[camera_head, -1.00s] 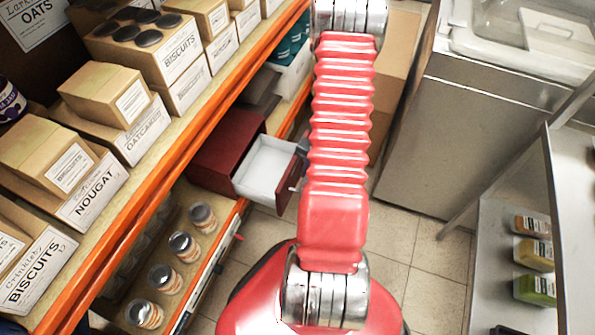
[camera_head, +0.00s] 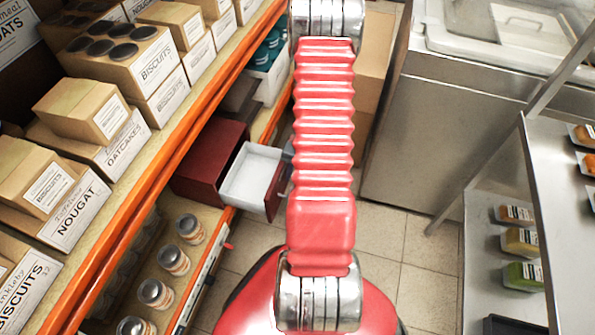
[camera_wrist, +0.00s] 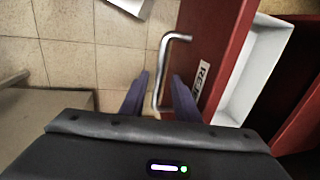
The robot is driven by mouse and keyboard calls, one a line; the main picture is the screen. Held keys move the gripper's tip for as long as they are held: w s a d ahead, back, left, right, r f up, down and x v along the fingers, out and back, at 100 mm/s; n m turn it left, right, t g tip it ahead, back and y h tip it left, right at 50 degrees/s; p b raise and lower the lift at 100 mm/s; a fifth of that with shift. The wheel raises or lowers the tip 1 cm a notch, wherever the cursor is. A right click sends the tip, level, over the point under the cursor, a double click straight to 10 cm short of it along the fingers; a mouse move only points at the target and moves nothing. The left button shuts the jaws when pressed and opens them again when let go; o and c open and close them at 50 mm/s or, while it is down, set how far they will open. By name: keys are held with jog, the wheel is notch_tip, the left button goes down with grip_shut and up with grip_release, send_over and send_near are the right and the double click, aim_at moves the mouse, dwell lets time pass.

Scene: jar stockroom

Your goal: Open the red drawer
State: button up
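The red drawer (camera_head: 276,190) stands pulled out of its dark red case (camera_head: 208,160), with its white inside showing. In the wrist view, the red front of the drawer (camera_wrist: 207,45) carries a partly hidden white label, and the white inside shows behind it to the right. A bent silver handle (camera_wrist: 165,62) sticks out from the front. My gripper (camera_wrist: 158,88) is open, its two purplish fingers apart on either side of the handle's lower end, with gaps visible. In the head view my gripper is mostly hidden behind my red arm.
The case stands on an orange-edged shelf (camera_head: 150,196) at left, with cartons above and several lidded jars (camera_head: 188,229) below. A steel cabinet (camera_head: 440,140) and a metal rack (camera_head: 535,190) stand at right. Tiled floor (camera_head: 385,235) lies clear between them.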

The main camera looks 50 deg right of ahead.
notch_tip(320, 180, up, 13)
jog(key=s, duration=0.2)
jog(key=shift+s+d+r, duration=0.2)
jog(key=shift+s+d, duration=0.05)
jog(key=shift+d, duration=0.2)
jog(key=shift+a, duration=0.1)
dwell(0.8)
jog(key=a+r+n+t, duration=0.1)
jog(key=a+r+n, duration=0.6)
jog(key=a+r, duration=0.8)
jog(key=a+r+n+t, duration=0.2)
jog(key=a+r+n, duration=0.5)
jog(key=a+r, duration=0.7)
jog(key=a, duration=0.6)
jog(key=shift+r+t+h, duration=0.3)
jog(key=shift+r+h, duration=0.05)
jog(key=shift+h, duration=0.05)
jog(key=shift+w+d, duration=0.1)
